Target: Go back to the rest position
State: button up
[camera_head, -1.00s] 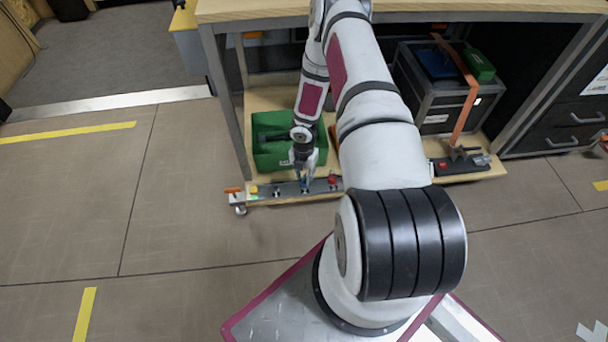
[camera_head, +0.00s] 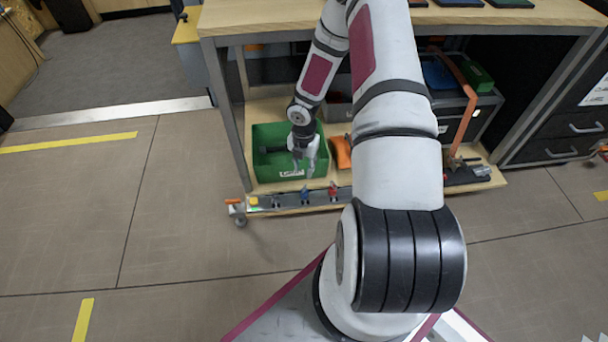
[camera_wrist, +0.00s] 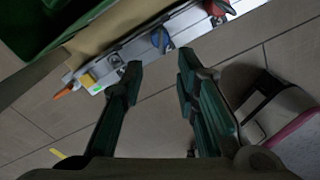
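My gripper (camera_head: 304,172) hangs in front of the green crate (camera_head: 268,173) at the lower shelf of the workbench, above the grey rail along the shelf's front edge. In the wrist view its two fingers (camera_wrist: 158,80) are spread apart with nothing between them. Beyond the fingertips lies the grey rail (camera_wrist: 122,62) with a yellow block (camera_wrist: 88,80), a blue part (camera_wrist: 160,40) and a red part (camera_wrist: 218,7). The blue part (camera_head: 305,194) and red part (camera_head: 333,190) also show in the head view. My fingers appear apart from them.
An orange object (camera_head: 342,152) lies right of the crate, and a dark case (camera_head: 455,115) stands further right. An orange handle (camera_head: 233,206) sticks out at the rail's left end. The floor at left is clear.

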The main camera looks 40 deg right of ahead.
jog(key=shift+r, duration=0.5)
notch_tip(320, 180, up, 18)
jog(key=m+h, duration=0.3)
jog(key=m, duration=0.2)
jog(key=s+a+r+m+g+h, duration=0.1)
jog(key=s+a+r+m, duration=0.25)
jog(key=r, duration=0.55)
jog(key=s+a+r+m, duration=0.3)
jog(key=s+r+m, duration=0.2)
jog(key=r, duration=0.4)
jog(key=s+a+r+m+y, duration=0.1)
jog(key=s+a+r+m, duration=0.2)
jog(key=s+a, duration=0.3)
jog(key=s+a+r+m+t+y, duration=0.15)
jog(key=s+a+m, duration=0.25)
jog(key=s, duration=0.4)
jog(key=s+a+r+m+y, duration=0.1)
jog(key=s+a+r+m, duration=0.3)
jog(key=s, duration=0.3)
notch_tip(320, 180, up, 35)
jog(key=a+n+t+p, duration=0.1)
jog(key=t+p, duration=0.2)
jog(key=p, duration=3)
jog(key=shift+w+t+p, duration=0.15)
jog(key=shift+t+p, duration=0.15)
jog(key=shift+t, duration=0.05)
